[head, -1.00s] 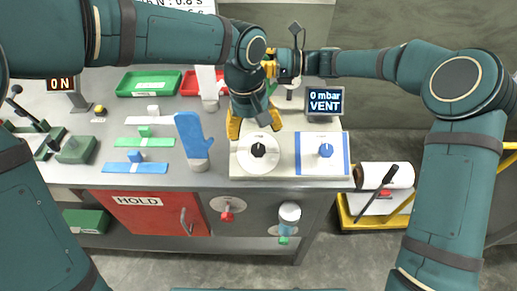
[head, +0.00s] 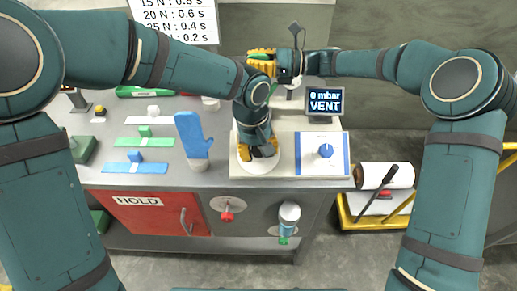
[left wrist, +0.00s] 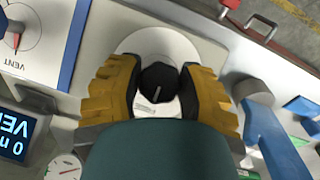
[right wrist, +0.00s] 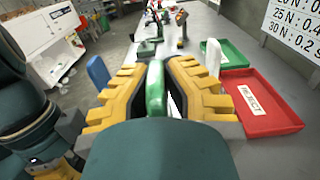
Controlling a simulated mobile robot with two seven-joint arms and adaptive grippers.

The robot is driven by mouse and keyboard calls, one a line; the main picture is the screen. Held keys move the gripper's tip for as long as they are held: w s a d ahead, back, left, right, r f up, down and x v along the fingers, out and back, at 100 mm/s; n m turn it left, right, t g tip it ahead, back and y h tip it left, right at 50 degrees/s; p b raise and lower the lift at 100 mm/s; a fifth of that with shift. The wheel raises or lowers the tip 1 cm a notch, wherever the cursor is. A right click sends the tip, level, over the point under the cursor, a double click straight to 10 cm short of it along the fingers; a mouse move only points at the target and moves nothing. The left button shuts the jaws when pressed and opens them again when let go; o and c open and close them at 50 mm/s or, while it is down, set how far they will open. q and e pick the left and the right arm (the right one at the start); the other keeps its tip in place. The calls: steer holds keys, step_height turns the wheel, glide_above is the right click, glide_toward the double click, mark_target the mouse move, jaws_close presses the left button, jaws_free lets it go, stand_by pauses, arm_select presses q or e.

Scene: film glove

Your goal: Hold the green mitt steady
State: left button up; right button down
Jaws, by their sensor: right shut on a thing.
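The green mitt (right wrist: 156,88) stands upright between the fingers of my right gripper (right wrist: 157,92), which is shut on it; the fingers hide part of it. In the head view my right gripper (head: 263,62) is at the back of the bench, beyond my left arm. The display (head: 324,101) reads 0 mbar and VENT.
A blue mitt (head: 192,135) stands upright left of my left gripper. A blue knob (head: 325,151) is to the right. The right wrist view shows a red REJECT tray (right wrist: 262,105) and a green tray (right wrist: 235,55). A red HOLD panel (head: 150,214) is on the bench front.

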arm_select(q)
steer(key=c, duration=0.4)
steer(key=shift+m, duration=0.4)
steer(key=shift+m+y, duration=0.9)
steer(key=shift+m, duration=0.3)
steer(key=m+y, duration=0.1)
steer(key=m, duration=0.2)
steer(key=shift+s+y, duration=0.1)
steer(key=shift+y, duration=0.3)
steer(key=m+t+y, duration=0.1)
steer(key=m, duration=0.1)
steer(key=m+y, duration=0.1)
steer(key=m, duration=0.2)
steer(key=shift+t, duration=0.4)
steer(key=m+t+y, duration=0.1)
steer(key=m+t, duration=0.1)
steer(key=m, duration=0.2)
steer(key=shift+a+m, duration=0.1)
steer(key=shift+m, duration=0.2)
